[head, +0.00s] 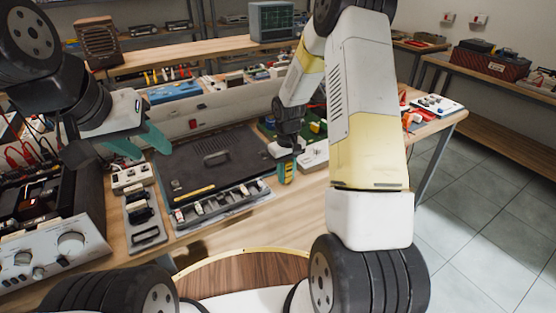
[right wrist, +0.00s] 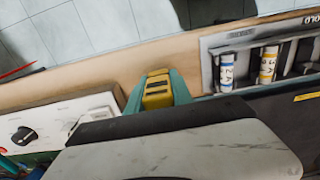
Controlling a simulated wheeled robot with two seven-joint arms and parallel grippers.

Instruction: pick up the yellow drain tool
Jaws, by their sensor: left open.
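The yellow drain tool (head: 287,173), a yellow block with dark slots in its end, sits between the teal fingers of my right gripper (head: 287,166). In the right wrist view the yellow drain tool (right wrist: 157,91) shows with a teal finger close against each side. My right gripper appears shut on it, over the wooden bench just right of the dark hi-fi unit. The tool's lower end is not clear. My left gripper (head: 140,144) is open and empty, its teal fingers spread above the left part of the bench.
The dark unit (head: 215,158) with a thin yellow strip lies mid-bench. A parts tray (head: 225,207) with several labelled pieces is in front of it. A silver amplifier (head: 48,240) stands at left. A white box (head: 315,155) is right of the tool. The front-right bench top is bare.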

